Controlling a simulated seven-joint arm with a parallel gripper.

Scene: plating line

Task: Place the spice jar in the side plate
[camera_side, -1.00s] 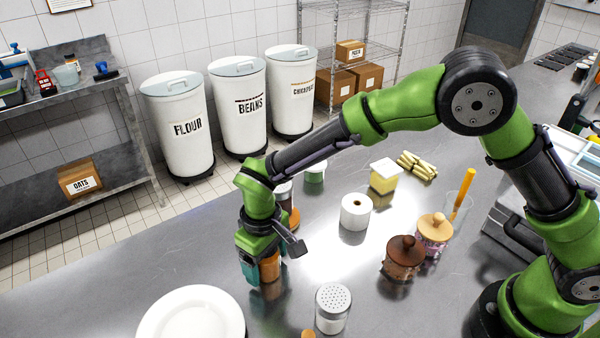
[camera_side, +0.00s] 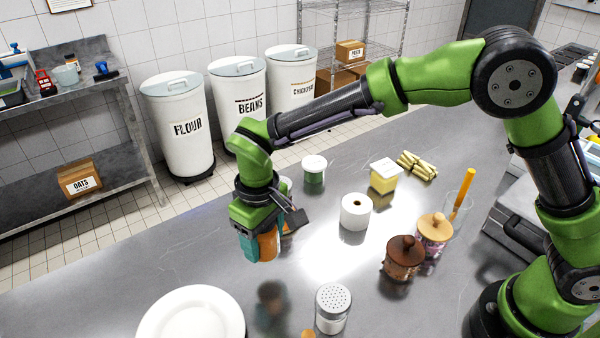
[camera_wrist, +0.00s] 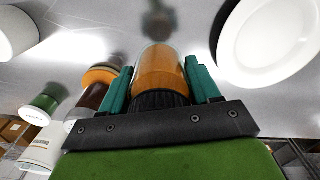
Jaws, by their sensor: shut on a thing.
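My gripper (camera_side: 262,243) is shut on the spice jar (camera_side: 268,243), a small clear jar with orange contents. The jar hangs above the steel table, and its reflection shows on the table below it. In the wrist view the jar (camera_wrist: 160,73) sits between the two teal fingers (camera_wrist: 160,85), its dark ribbed lid toward my gripper. The side plate (camera_side: 154,329), white and round, lies empty at the front left in the side view. It also shows at the upper right of the wrist view (camera_wrist: 228,35). The jar is apart from the plate.
A shaker with a perforated lid (camera_side: 333,309) stands to the right of the plate. A white roll (camera_side: 355,212), a brown lidded jar (camera_side: 403,259), a pink jar with a wooden lid (camera_side: 434,236) and a yellow container (camera_side: 385,177) stand farther right. The table between jar and plate is clear.

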